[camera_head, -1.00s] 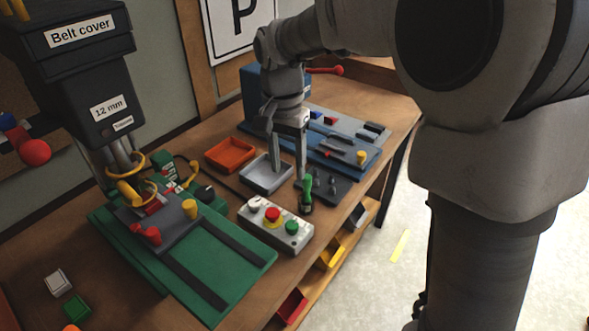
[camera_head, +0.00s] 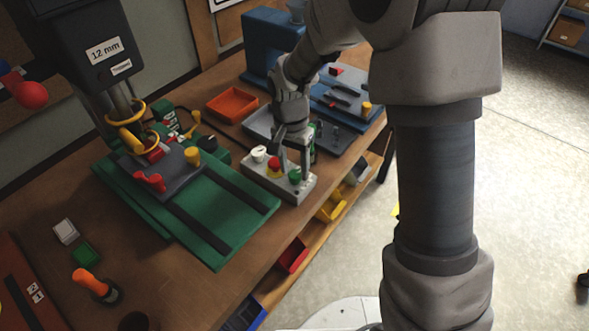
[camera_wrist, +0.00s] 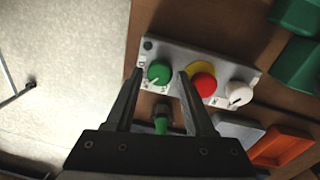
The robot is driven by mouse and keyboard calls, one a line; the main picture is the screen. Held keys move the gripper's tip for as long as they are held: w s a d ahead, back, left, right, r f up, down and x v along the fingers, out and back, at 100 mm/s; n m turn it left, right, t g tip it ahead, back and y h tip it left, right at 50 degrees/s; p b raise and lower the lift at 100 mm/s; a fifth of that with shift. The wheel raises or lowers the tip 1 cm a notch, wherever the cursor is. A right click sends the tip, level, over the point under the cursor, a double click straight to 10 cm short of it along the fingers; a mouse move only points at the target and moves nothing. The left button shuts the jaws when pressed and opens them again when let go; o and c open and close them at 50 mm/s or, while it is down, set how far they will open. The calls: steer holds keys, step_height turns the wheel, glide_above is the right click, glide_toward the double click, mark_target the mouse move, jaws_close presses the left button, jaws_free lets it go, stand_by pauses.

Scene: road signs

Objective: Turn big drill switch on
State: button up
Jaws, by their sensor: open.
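The big drill (camera_head: 100,50) with its "12 mm" label stands on the left over a green base (camera_head: 215,215). A light grey control box (camera_head: 270,182) sits to the right of that base. It carries a white knob (camera_head: 258,154), a red button (camera_head: 274,165) on a yellow ring and a green knob (camera_head: 295,175). My gripper (camera_head: 291,158) is open above the box. In the wrist view the open fingers (camera_wrist: 159,75) lie on either side of the green knob (camera_wrist: 159,72); I cannot tell whether they touch it.
A green-handled tool (camera_wrist: 161,124) lies beside the box, partly hidden by my gripper. An orange tray (camera_head: 232,103) and a grey tray (camera_head: 258,123) are behind it. A blue machine (camera_head: 270,45) stands at the back. The table's front edge is close to the box.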

steer(key=shift+f, duration=0.55)
jaws_close()
steer(key=shift+n, duration=0.4)
steer(key=n+b, duration=0.1)
steer(key=n, duration=0.4)
steer(key=shift+n, duration=0.3)
steer(key=n, duration=0.5)
steer(key=shift+r+t, duration=0.1)
steer(key=shift+t, duration=0.2)
steer(key=shift+n, duration=0.4)
